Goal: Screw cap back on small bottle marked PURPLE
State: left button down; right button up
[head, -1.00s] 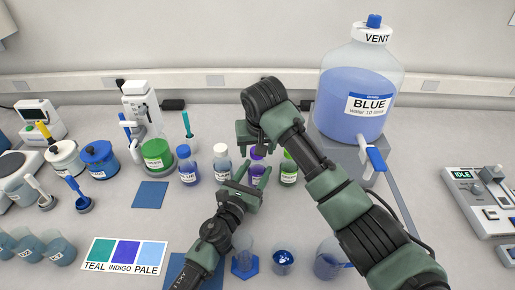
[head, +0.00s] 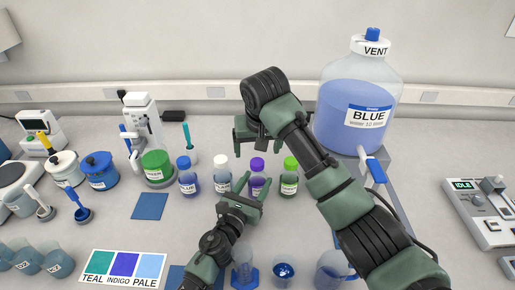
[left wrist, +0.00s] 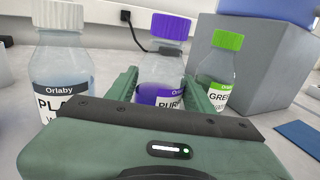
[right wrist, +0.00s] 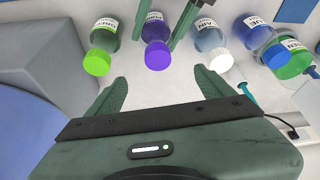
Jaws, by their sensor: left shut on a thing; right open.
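The small PURPLE bottle (head: 256,184) stands upright on the bench with its purple cap (head: 257,163) on its neck. The cap looks level in the left wrist view (left wrist: 171,26); how tight it is I cannot tell. My left gripper (head: 246,193) is shut on the bottle's body, one finger on each side, below the cap. My right gripper (head: 260,143) is open and empty, above and behind the cap in the head view. In the right wrist view the cap (right wrist: 158,56) lies beyond and between its open fingers, apart from them.
A PLAIN bottle with white cap (head: 221,176) stands close to the left and a GREEN bottle (head: 289,180) close to the right. A BLUE bottle (head: 188,180) is further left. The large BLUE carboy (head: 357,105) stands on a grey block behind my right arm.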

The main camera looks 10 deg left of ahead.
aim_at(253, 187)
jog(key=shift+r, duration=0.1)
jog(key=v, duration=1.1)
jog(key=shift+s+r, duration=0.2)
jog(key=shift+r, duration=0.15)
jog(key=shift+d, duration=0.1)
pick_arm(q)
jog(key=c, duration=0.5)
grip_release()
jog(key=s, duration=0.3)
jog(key=s+a+b, duration=0.1)
jog(key=s, duration=0.2)
jog(key=shift+s+a+f, duration=0.1)
jog(key=shift+s+a, duration=0.1)
jog(key=shift+s, duration=0.65)
pick_arm(e)
jog(key=shift+f, duration=0.55)
